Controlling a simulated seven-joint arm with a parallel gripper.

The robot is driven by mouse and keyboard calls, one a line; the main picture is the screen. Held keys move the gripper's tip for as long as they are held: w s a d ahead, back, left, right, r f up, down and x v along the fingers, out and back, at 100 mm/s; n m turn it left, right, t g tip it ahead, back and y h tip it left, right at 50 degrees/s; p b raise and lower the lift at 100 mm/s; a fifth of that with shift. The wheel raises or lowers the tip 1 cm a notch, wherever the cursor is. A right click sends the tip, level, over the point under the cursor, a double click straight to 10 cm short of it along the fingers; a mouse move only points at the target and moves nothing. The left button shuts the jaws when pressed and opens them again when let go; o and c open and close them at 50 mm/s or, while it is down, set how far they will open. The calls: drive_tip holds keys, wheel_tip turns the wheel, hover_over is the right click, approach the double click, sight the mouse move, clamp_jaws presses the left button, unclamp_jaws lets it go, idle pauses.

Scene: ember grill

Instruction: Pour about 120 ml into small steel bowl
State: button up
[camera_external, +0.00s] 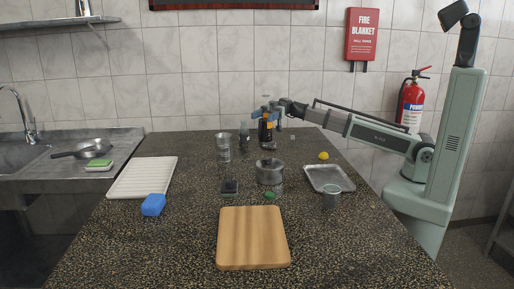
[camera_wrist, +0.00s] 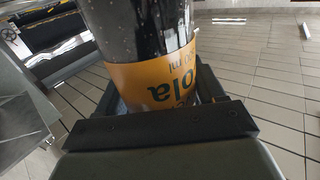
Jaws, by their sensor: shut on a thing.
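A dark cola bottle (camera_external: 265,132) with an orange label stands out at the far side of the counter. It also fills the upper middle of the wrist view (camera_wrist: 140,35), with its label lettering upside down. My gripper (camera_external: 268,113) is shut around the bottle. The bottle looks about upright in the external view; whether its base touches the counter I cannot tell. A small steel item (camera_external: 269,147), possibly the small steel bowl, shows just below the bottle, partly hidden behind the pot. The liquid level is not clear.
The front right counter is clear.

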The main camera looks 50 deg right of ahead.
sight(264, 103)
drive_tip(key=shift+r, duration=2.65)
drive_tip(key=w+d+m+t+h, duration=0.2)
drive_tip(key=w+d+m+t, duration=0.4)
drive_tip(key=d, duration=0.5)
drive_tip(key=w+d+m+t+h, duration=0.1)
drive_tip(key=w+d+m+t, duration=0.2)
drive_tip(key=w+d+t, duration=0.55)
drive_tip(key=s+d+f+g, duration=0.1)
drive_tip(key=s+d+f, duration=0.1)
drive_tip(key=f, duration=1)
drive_tip(key=shift+s+f, duration=0.15)
drive_tip(key=shift+s, duration=0.65)
drive_tip(key=shift+d, duration=0.1)
